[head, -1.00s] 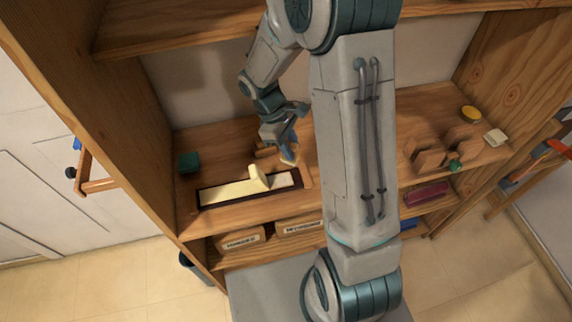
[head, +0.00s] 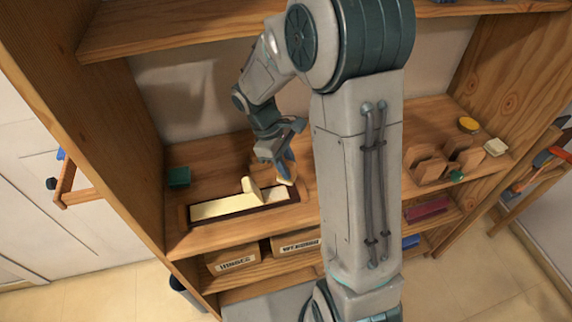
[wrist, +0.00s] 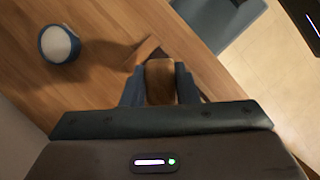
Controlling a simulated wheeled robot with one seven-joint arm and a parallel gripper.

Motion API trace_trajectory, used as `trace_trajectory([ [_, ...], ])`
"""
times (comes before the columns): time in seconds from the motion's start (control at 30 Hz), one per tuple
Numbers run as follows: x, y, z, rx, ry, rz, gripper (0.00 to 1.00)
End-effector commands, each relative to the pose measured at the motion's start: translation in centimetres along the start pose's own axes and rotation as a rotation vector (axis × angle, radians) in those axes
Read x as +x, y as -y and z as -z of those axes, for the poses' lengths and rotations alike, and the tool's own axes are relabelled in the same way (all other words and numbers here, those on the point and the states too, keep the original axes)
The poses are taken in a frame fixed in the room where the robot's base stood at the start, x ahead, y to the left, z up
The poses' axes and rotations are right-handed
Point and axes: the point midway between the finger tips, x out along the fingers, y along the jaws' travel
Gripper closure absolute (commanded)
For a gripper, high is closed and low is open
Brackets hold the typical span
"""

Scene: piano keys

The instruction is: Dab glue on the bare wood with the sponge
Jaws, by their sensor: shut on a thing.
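My gripper (wrist: 160,85) is shut on a tan-brown block that looks like the sponge (wrist: 160,76); its blue fingers lie on either side of it. In the head view my gripper (head: 284,172) is low over the shelf, just right of and behind a long dark-framed holder (head: 184,217). A cream key-like piece (head: 222,207) lies in this holder, with a small upright pale block (head: 250,186) on it. I cannot tell which part is bare wood. A round pot with a blue rim and white contents (wrist: 60,44), perhaps glue, stands left in the wrist view.
A green block (head: 179,177) sits at the shelf's left. Wooden holders (head: 430,168), a yellow round item (head: 468,124) and a pale block (head: 496,147) are at the right. Labelled boxes (head: 232,260) are below. An upper shelf (head: 180,32) hangs above; my arm hides the middle.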

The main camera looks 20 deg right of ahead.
Motion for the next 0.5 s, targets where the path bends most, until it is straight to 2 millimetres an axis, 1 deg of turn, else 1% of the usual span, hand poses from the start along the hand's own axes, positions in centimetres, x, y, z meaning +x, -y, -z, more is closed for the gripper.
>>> trace_trajectory([
  [0.03, 0.8, 0.0, 0.3, 0.001, 0.001, 0.001, 0.91],
  [0.5, 4.7, 0.1, 2.0, -0.002, 0.001, -0.001, 0.91],
])
